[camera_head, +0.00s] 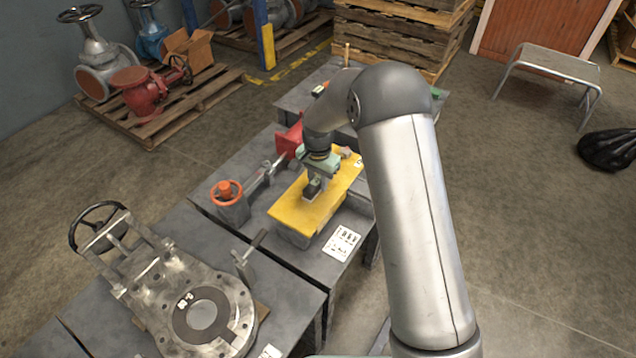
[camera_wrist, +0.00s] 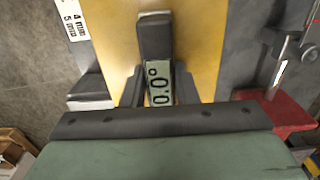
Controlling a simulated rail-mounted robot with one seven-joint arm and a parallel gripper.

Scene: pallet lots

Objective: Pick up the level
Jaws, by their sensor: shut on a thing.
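The level is a small dark bar with a pale display reading 0.0° (camera_wrist: 158,86), seen in the wrist view. Its dark end block (camera_wrist: 155,37) points up the picture, over the yellow surface. My gripper (camera_wrist: 157,92) is shut on the level, with a dark finger on each side of the display. In the head view my gripper (camera_head: 316,178) points down over the yellow-topped block (camera_head: 297,217), and the level's dark end shows just below it. I cannot tell whether the level touches the yellow top. My gripper hides the level's near part.
An orange handwheel (camera_head: 226,192) and a red part (camera_head: 289,139) stand left of the yellow top. A white label card (camera_head: 342,242) lies at the table's front edge. A large metal valve (camera_head: 180,300) lies on the nearer table. Pallets (camera_head: 400,40) are stacked behind.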

